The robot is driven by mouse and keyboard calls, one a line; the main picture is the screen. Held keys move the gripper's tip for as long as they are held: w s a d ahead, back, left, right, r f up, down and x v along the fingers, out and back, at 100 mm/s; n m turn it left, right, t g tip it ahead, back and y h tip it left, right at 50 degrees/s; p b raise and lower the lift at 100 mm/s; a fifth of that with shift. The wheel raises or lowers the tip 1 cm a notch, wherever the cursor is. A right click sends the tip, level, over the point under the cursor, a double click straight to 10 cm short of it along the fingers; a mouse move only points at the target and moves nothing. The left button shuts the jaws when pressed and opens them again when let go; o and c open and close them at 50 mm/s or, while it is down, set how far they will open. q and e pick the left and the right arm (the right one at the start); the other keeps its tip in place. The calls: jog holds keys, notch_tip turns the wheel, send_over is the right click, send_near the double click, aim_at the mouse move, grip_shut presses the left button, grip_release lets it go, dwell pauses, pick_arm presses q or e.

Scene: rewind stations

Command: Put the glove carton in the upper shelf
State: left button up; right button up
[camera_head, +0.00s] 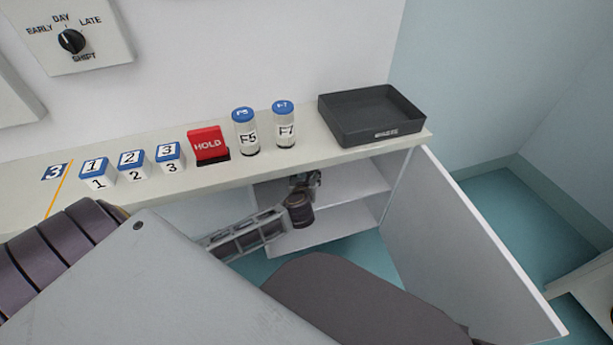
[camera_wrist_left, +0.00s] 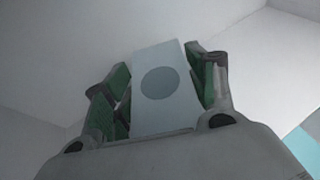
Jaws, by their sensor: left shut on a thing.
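The glove carton (camera_wrist_left: 165,88) is a pale box with a grey disc on its face, seen close up in the left wrist view. My left gripper (camera_wrist_left: 160,85) is shut on it, with green-padded fingers on both sides. In the head view my left gripper (camera_head: 306,180) reaches into the open cabinet under the counter, near the upper shelf (camera_head: 358,183). The carton cannot be made out there. I cannot tell whether it touches the shelf. My right gripper is not in view.
The cabinet door (camera_head: 460,240) stands open at the right. A lower shelf (camera_head: 335,222) lies below. On the counter (camera_head: 230,172) are numbered blocks (camera_head: 131,168), a red HOLD block (camera_head: 208,146), two vials (camera_head: 284,125) and a dark tray (camera_head: 370,116). My arm hides much of the foreground.

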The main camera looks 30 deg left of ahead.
pick_arm(q)
jog(key=o, duration=1.2)
jog(key=shift+o, duration=0.2)
jog(key=shift+s+d+r, duration=0.25)
jog(key=shift+s+d, duration=0.05)
jog(key=shift+s, duration=0.25)
jog(key=p+v, duration=0.3)
jog(key=v, duration=0.7)
jog(key=shift+s+d+r, duration=0.15)
jog(key=shift+s+d, duration=0.05)
jog(key=shift+s, duration=0.1)
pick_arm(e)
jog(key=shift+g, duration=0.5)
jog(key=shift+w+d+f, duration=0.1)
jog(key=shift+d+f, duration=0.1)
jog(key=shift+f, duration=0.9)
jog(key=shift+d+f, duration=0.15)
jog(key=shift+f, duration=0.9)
